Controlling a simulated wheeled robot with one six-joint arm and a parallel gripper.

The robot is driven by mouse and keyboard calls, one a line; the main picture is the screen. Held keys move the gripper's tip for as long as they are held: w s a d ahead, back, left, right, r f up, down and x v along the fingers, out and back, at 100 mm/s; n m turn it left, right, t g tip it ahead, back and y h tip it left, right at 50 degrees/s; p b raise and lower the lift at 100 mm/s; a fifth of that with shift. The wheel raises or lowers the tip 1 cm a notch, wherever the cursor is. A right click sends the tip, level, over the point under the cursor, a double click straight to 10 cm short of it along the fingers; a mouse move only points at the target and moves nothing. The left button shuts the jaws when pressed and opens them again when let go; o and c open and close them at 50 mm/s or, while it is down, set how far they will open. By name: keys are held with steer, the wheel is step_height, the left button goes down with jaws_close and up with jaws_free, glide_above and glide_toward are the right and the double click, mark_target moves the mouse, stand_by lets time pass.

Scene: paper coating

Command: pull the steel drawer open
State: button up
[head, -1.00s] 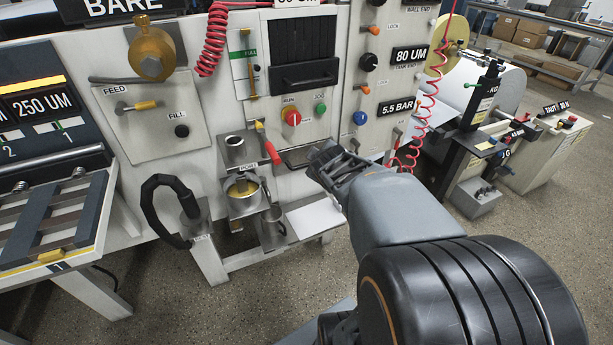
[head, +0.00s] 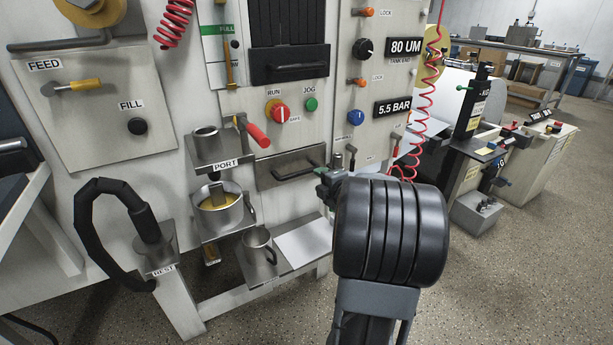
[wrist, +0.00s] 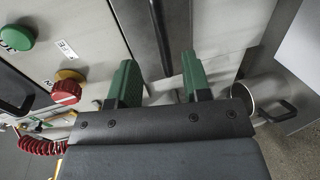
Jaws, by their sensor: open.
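The steel drawer (head: 272,178) is a grey front low in the white machine panel, below the red RUN knob and green JOG button. It looks flush with the panel. Its dark bar handle (head: 296,173) runs across the front. My gripper (head: 324,186) is at the drawer's right end in the head view, partly hidden by my arm. In the wrist view, the green fingers of my gripper (wrist: 160,65) are apart, and the dark handle (wrist: 157,30) shows between and beyond them. I cannot tell whether either finger touches it. The drawer front (wrist: 130,25) shows beside the handle.
A red-handled lever (head: 257,135) sticks out left of the drawer. A pot (head: 217,207) and a steel mug (head: 259,247) stand on ledges below left. A white sheet (head: 305,242) lies under the drawer. A red coiled hose (head: 428,110) hangs at right.

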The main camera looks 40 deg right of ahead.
mark_target(308, 172)
steer(key=b+x, duration=0.2)
steer(key=x, duration=0.7)
steer(key=shift+w, duration=0.2)
jaws_close()
